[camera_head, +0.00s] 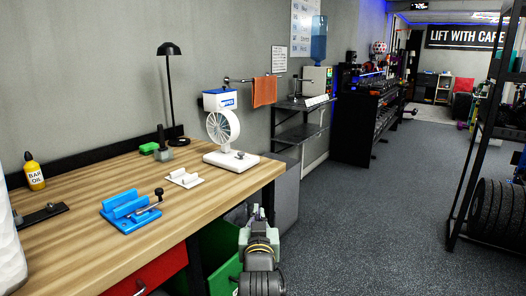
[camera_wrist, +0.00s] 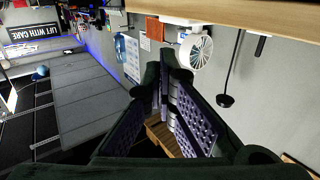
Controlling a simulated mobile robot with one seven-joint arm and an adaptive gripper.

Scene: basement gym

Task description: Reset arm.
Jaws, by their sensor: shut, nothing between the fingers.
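My gripper (camera_head: 256,213) is in front of the workbench's right end, over the floor, and holds nothing. In the wrist view its two dark fingers (camera_wrist: 166,85) are together, with the room upside down behind them. My gripper touches nothing that I can see. The wooden workbench (camera_head: 90,262) is to its left in the head view.
On the bench are a blue fixture (camera_head: 128,213), a white fan (camera_head: 222,128), a white bracket (camera_head: 183,178), a yellow bottle (camera_head: 34,175) and a black lamp (camera_head: 169,90). A green bin (camera_head: 222,258) is below. A tire rack (camera_head: 492,212) stands right; the floor (camera_head: 390,215) between is clear.

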